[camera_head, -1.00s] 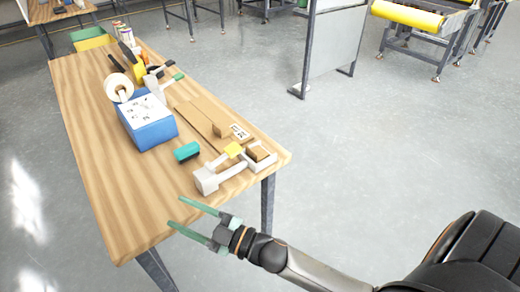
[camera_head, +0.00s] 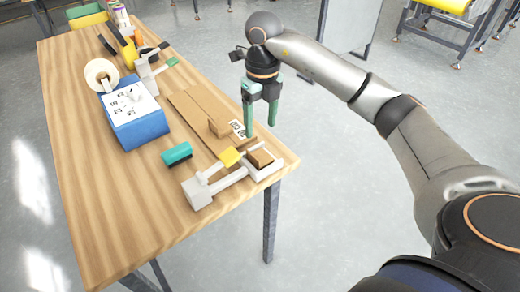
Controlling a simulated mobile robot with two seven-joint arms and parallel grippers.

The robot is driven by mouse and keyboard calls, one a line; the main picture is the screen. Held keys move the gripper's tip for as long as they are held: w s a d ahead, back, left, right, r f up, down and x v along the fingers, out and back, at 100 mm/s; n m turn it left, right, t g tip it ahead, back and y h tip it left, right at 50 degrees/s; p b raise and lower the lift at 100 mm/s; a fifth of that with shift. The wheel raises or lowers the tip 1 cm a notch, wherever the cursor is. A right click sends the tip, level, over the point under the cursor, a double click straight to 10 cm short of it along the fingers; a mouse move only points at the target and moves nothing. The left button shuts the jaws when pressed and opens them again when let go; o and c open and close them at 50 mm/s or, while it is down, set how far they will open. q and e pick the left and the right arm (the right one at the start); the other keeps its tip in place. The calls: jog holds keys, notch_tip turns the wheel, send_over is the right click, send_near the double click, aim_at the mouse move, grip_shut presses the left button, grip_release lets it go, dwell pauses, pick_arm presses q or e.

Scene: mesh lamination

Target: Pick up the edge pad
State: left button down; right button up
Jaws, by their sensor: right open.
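No object is marked as the edge pad, and I cannot tell which one it is. Candidates on the wooden table (camera_head: 110,225) are a small brown block (camera_head: 260,158) in a white holder at the near right corner, a brown upright piece (camera_head: 218,128) on a long flat brown board (camera_head: 192,112), and a teal block (camera_head: 177,153). My right gripper (camera_head: 260,127) is open and empty, green fingers pointing down. It appears above the table's right edge, close to the black-and-white patterned label (camera_head: 238,129) and behind the brown block. My left gripper is not in view.
A white fixture (camera_head: 215,186) with a yellow block (camera_head: 230,157) stands at the near right. A blue box (camera_head: 143,130), a tape roll (camera_head: 101,73) and tools stand farther back. The table's near left is clear. A grey panel (camera_head: 345,25) stands beyond my right arm.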

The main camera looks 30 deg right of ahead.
jog(key=w+f, duration=0.1)
send_over(262, 158)
notch_tip(262, 158, down, 5)
jog(key=shift+a+f, duration=0.1)
jog(key=shift+f, duration=0.1)
jog(key=shift+f+p, duration=0.3)
jog(key=shift+f, duration=2.6)
jog(key=shift+r, duration=0.1)
grip_shut()
